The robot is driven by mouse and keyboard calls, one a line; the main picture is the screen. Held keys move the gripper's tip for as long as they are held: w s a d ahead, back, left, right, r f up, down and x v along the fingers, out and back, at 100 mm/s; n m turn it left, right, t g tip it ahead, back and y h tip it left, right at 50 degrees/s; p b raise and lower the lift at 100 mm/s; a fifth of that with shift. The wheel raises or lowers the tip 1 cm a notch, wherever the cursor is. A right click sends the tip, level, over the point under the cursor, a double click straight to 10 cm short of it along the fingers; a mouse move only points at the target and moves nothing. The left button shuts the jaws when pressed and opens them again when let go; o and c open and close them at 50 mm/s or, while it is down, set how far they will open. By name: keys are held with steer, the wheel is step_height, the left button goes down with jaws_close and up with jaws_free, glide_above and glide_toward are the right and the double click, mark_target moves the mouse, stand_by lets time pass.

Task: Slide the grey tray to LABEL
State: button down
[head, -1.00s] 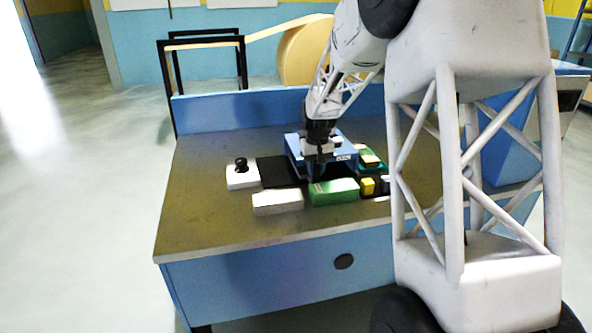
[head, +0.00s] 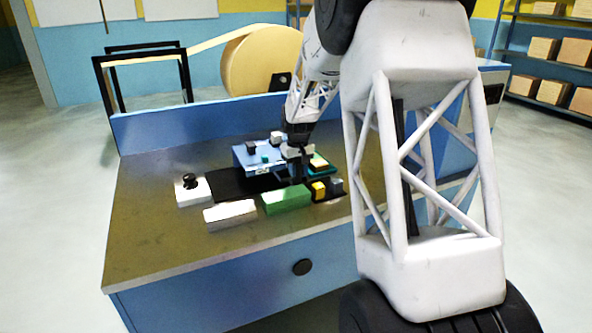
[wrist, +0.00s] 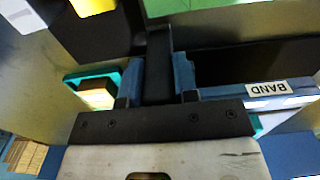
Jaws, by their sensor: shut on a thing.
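My gripper (head: 299,168) is at the right end of a blue box (head: 258,154), just behind a green block (head: 285,201). In the wrist view my gripper (wrist: 158,70) is shut, with its two fingers on either side of a dark upright piece, which looks like the handle of the grey tray. The tray's body cannot be made out apart from the dark parts under the gripper. A dark track (head: 228,186) lies along the front of the blue box. A BAND sign (wrist: 281,87) shows on the box. I see no LABEL sign that I can read.
A white block with a black knob (head: 192,190) and a plain white block (head: 230,214) stand left and front. A yellow cube (head: 319,191) is front right. A teal tray (wrist: 92,92) lies beside the box. The table (head: 150,225) is clear at left.

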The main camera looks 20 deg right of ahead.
steer(key=c, duration=0.9)
jaws_free()
steer(key=shift+d, duration=0.25)
steer(key=shift+r, duration=0.15)
steer(key=shift+r, duration=3.75)
